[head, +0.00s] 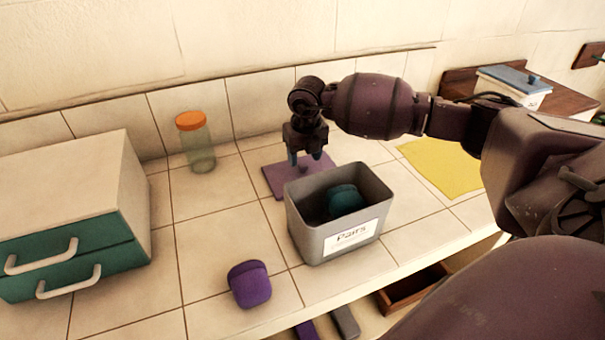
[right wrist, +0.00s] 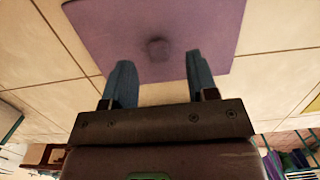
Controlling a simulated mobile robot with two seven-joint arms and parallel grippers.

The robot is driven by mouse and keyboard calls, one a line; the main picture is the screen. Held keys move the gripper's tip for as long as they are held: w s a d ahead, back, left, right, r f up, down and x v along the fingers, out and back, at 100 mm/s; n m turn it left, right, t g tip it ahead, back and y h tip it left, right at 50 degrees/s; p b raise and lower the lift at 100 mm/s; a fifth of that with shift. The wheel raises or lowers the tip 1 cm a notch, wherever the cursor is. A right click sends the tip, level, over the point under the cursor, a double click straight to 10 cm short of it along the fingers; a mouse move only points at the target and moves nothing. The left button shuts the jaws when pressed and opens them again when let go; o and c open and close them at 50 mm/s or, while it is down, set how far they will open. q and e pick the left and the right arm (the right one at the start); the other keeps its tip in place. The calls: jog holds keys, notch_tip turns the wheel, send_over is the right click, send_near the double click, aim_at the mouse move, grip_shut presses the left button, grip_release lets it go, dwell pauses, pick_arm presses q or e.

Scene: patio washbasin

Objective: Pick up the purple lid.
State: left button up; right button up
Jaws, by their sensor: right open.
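The purple lid (head: 282,181) appears as a thin, flat purple square on the tiled counter, behind the grey bin. In the right wrist view the purple square (right wrist: 205,22) has a small round knob-like piece (right wrist: 157,49) at its middle. My right gripper (head: 304,157) is above it, pointing down, open and empty. In the right wrist view its two blue fingers stand on either side of the small round piece, apart from it. I cannot tell how high the fingertips are. My left gripper is out of view.
A grey bin (head: 309,240) labelled "Pairs" holds a teal object (head: 345,199), close in front of the lid. A jar (head: 200,155) with an orange top, a drawer box (head: 65,175) and a purple rounded object (head: 249,284) stand left. A yellow sheet (head: 447,165) lies right.

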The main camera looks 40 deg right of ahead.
aim_at(303, 170)
notch_tip(303, 170, down, 3)
jog(key=shift+w+r, duration=0.1)
jog(key=shift+w, duration=0.05)
